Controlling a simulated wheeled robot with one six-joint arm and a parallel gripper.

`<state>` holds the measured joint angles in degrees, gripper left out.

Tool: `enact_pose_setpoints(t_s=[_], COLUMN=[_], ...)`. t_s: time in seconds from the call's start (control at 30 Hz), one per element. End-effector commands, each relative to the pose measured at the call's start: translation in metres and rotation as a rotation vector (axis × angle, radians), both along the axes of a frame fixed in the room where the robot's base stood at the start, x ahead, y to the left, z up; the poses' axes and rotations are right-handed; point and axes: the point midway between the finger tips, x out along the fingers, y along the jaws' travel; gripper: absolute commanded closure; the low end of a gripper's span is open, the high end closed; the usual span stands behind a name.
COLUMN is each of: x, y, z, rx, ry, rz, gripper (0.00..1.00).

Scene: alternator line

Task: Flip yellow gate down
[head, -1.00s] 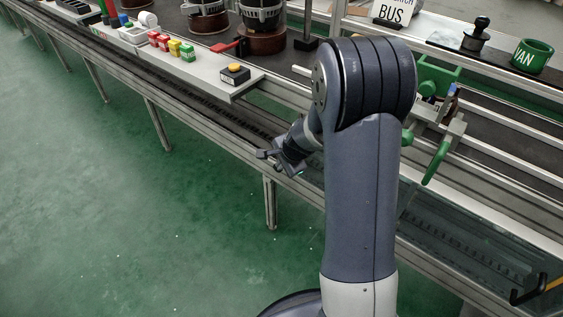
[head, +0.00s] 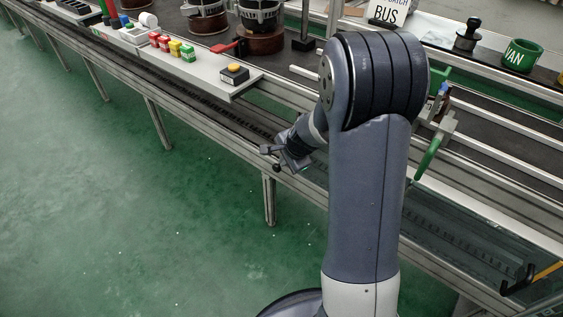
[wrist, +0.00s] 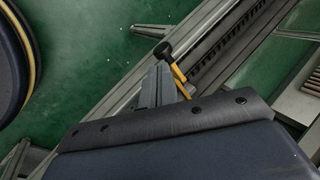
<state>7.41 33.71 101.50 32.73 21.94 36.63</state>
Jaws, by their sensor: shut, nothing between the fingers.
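My gripper (head: 275,158) is at the conveyor's near edge in the head view, left of my upper arm, pointing down and left. Its fingers look shut and hold nothing. In the wrist view the grey fingers (wrist: 157,86) show at the centre. A short yellow bar with a black knob, seemingly the yellow gate (wrist: 179,74), lies just beyond the fingertips; I cannot tell if they touch. In the head view a small dark knob shows just under my gripper, and its bar is hidden. A yellow bar (head: 548,271) with a black handle also shows at lower right.
A green lever (head: 431,155) hangs right of my arm. A green VAN cup (head: 522,55) is at the back right. Open green floor lies left of the conveyor.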

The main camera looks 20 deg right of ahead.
Motion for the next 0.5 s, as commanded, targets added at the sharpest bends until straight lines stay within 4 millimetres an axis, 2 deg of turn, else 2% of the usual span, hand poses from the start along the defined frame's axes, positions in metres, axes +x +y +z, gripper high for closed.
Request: enact_pose_setpoints(t_s=[0.03,0.2,0.4,0.5], x=[-0.006,-0.023,-0.035,-0.038], y=[-0.002,-0.008,-0.011,-0.012], z=[0.018,0.050,0.073,0.077], rx=[-0.001,-0.001,-0.001,0.000], ry=[-0.004,-0.006,-0.004,-0.003], rz=[0.000,-0.001,0.000,0.000], gripper=[1.00,1.00,1.00,1.00])
